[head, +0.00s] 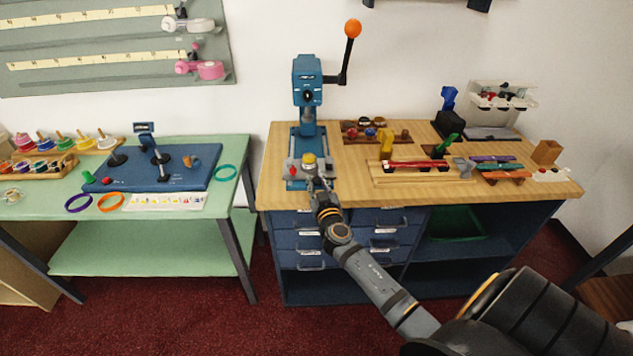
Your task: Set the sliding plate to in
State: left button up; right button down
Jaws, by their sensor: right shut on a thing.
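A blue press (307,80) with an orange-knobbed lever stands on the wooden counter. A grey sliding plate (296,167) sits low at the front of its base, with a small yellow-topped piece (309,158) on it. My right gripper (317,182) is at the front edge of the plate, shut on its front part; the fingers hide the exact grip. How far the plate is slid along the base is hard to tell. My left gripper is not in view.
Drawers (383,217) and open shelves lie below the counter. A rack of knobs (377,131) and a wooden tray with a red bar (417,165) stand right of the press. A green table (160,261) stands at left, across a narrow gap.

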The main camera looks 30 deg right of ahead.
aim_at(316, 175)
jog(key=b+x, duration=0.1)
jog(key=x, duration=0.1)
jog(key=b+x, duration=0.1)
jog(key=x, duration=0.1)
jog(key=shift+s+d+f, duration=0.1)
jog(key=shift+s+d, duration=0.05)
jog(key=shift+d, duration=0.3)
jog(key=c, duration=1.1)
grip_release()
jog(key=shift+c, duration=0.2)
jog(key=shift+s, duration=0.2)
jog(key=v, duration=1.1)
jog(key=shift+s+a, duration=0.2)
jog(key=shift+a, duration=0.1)
